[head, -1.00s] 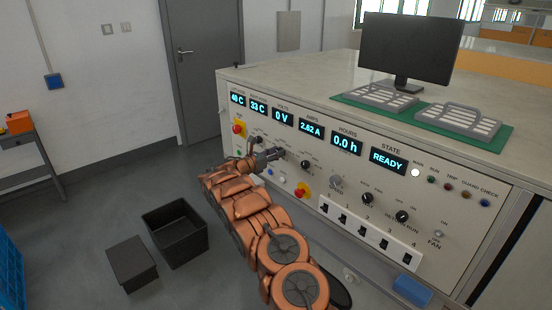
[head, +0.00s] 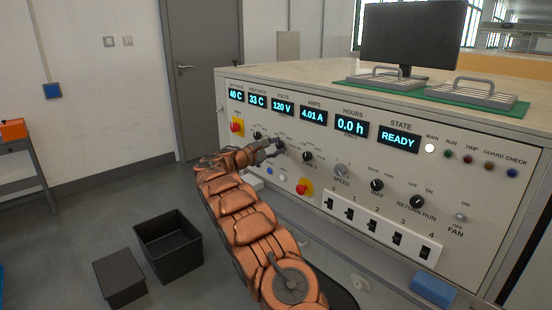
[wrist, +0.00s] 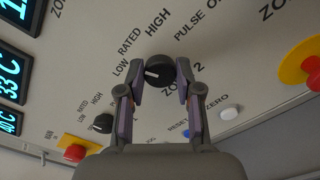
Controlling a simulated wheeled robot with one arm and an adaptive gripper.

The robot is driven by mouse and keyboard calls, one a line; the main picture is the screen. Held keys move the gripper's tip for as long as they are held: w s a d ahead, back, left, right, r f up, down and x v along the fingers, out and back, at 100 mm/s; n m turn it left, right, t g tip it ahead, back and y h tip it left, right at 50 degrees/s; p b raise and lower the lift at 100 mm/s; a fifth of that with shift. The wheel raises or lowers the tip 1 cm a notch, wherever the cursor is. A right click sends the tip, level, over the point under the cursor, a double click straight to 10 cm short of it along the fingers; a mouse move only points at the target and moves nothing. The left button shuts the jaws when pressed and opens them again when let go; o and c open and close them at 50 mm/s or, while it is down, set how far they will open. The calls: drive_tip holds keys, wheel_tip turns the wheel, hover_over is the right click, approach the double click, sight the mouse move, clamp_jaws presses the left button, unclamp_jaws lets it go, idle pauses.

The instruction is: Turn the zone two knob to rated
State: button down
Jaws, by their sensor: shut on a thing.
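The zone two knob (wrist: 158,70) is round and black with a white pointer mark. In the wrist view its mark sits on the left side of its face, toward the LOW end of the LOW, RATED, HIGH lettering; the exact setting is hard to tell. My gripper (wrist: 160,85) is shut on it, one finger on each side. In the head view my gripper (head: 272,148) reaches the panel (head: 465,180) at this knob and partly covers it. The volts display (head: 282,106) reads 120 V and the amps display (head: 313,116) 4.01 A.
The zone one knob (wrist: 103,123) is left of my gripper in the wrist view. Blue and white buttons (wrist: 228,113) are close to the right finger. Red stop knobs (head: 304,188) stick out nearby.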

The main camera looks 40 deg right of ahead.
drive_tip(key=shift+f+m+b, duration=0.1)
drive_tip(key=shift+m+b, duration=1.8)
drive_tip(key=shift+b, duration=0.2)
drive_tip(key=c, duration=0.8)
unclamp_jaws()
drive_tip(key=shift+o, duration=0.2)
drive_tip(key=shift+a, duration=0.1)
drive_tip(key=a, duration=1.1)
drive_tip(key=shift+a, duration=0.4)
